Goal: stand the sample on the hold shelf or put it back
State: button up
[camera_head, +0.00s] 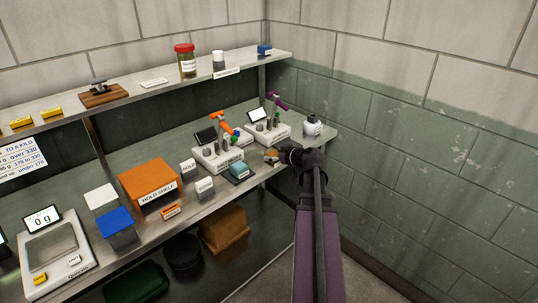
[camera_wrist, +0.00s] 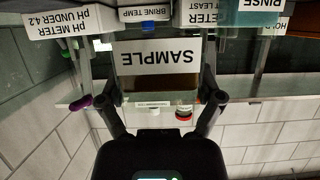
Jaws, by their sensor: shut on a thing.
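My gripper (camera_head: 283,155) is over the right part of the bench, near its front edge. In the wrist view its two fingers (camera_wrist: 165,95) are shut on the sample (camera_wrist: 157,57), a vessel with a white SAMPLE label that reads upside down there. In the head view only a small brownish part of the sample (camera_head: 271,155) shows at the fingertips; the rest is hidden. The hold shelf (camera_head: 148,178) is an orange box with a HOLD SHELF label, farther left on the bench, clear of my gripper.
Two white meters, one with an orange probe (camera_head: 218,152) and one with a purple probe (camera_head: 265,125), stand behind my gripper. A white-and-black bottle (camera_head: 312,126) is at the right end. A scale (camera_head: 52,245) reading 0 g is far left.

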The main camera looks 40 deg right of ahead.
aim_at(274, 147)
jog(key=w, duration=0.2)
jog(key=w+d, duration=0.1)
jog(key=w, duration=0.1)
jog(key=w+d, duration=0.1)
jog(key=w, duration=0.1)
jog(key=shift+d+f, duration=0.15)
jog(key=shift+f, duration=0.15)
jog(key=shift+w+d, duration=0.1)
jog(key=shift+w, duration=0.1)
jog(key=shift+w+d+f+b, duration=0.15)
jog(key=shift+w+f+b, duration=0.3)
jog(key=shift+b, duration=0.25)
jog(key=shift+s+f+b, duration=0.1)
jog(key=shift+f+b, duration=1.25)
jog(key=shift+f, duration=0.05)
jog(key=shift+f, duration=0.15)
jog(key=o, duration=1)
